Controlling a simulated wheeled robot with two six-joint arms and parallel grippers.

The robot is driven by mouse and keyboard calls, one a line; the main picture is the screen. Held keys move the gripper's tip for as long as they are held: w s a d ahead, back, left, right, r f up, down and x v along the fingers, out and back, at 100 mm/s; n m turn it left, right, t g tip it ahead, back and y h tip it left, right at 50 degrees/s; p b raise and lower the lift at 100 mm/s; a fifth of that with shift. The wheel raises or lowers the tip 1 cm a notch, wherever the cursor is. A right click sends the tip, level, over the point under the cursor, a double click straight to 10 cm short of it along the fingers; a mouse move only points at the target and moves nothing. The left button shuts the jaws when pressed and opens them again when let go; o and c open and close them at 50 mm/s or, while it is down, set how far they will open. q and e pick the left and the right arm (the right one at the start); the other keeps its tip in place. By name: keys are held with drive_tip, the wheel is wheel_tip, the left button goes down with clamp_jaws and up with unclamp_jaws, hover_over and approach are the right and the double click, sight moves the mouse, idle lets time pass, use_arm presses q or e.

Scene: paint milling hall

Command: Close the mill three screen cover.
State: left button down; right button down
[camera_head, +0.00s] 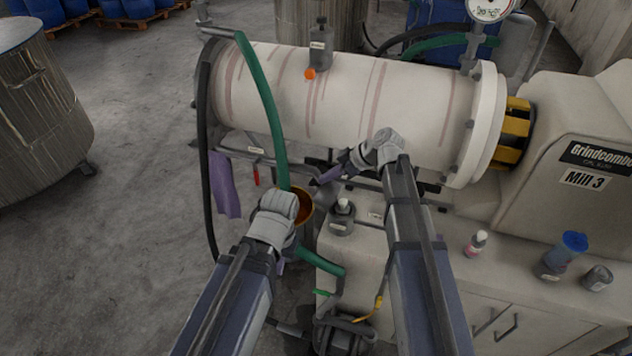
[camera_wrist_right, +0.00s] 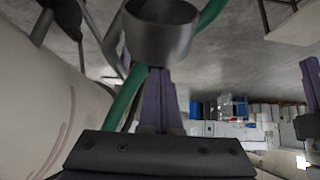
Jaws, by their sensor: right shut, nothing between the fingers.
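Mill three is a large white horizontal drum (camera_head: 345,100) with a label reading Mill 3 on the housing (camera_head: 590,170) at its right end. I cannot make out for certain which part is its screen cover. A dark cup-like part (camera_wrist_right: 160,32) is at the top of the right wrist view; an open, brown-lined round part (camera_head: 303,206) shows below the drum in the head view. My right gripper (camera_head: 322,180) is shut and empty, pointing left below the drum; its purple fingers (camera_wrist_right: 160,100) point toward the cup-like part.
A green hose (camera_head: 265,110) hangs in front of the drum, near my left arm. Small bottles (camera_head: 475,243) and a blue-topped container (camera_head: 572,245) stand on the cabinet at right. A purple cloth (camera_head: 224,185) hangs at left. Open floor (camera_head: 110,250) lies left.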

drive_tip(key=s+d+f+t+y+b, duration=0.2)
drive_tip(key=s+d+f+y+b, duration=0.3)
drive_tip(key=d+b, duration=0.6)
drive_tip(key=shift+f+t+y+b, duration=0.4)
drive_tip(key=shift+f+y+b, duration=0.65)
drive_tip(key=shift+b, duration=2.75)
drive_tip(key=shift+s+f+h, duration=0.1)
drive_tip(key=shift+f+h, duration=0.15)
drive_tip(key=shift+f, duration=0.05)
drive_tip(key=shift+d, duration=0.15)
wheel_tip(320, 180, up, 5)
drive_tip(key=p, duration=0.4)
drive_tip(key=s+d+f+b, duration=0.3)
drive_tip(key=d, duration=0.5)
drive_tip(key=shift+d, duration=0.2)
drive_tip(key=shift+s, duration=0.2)
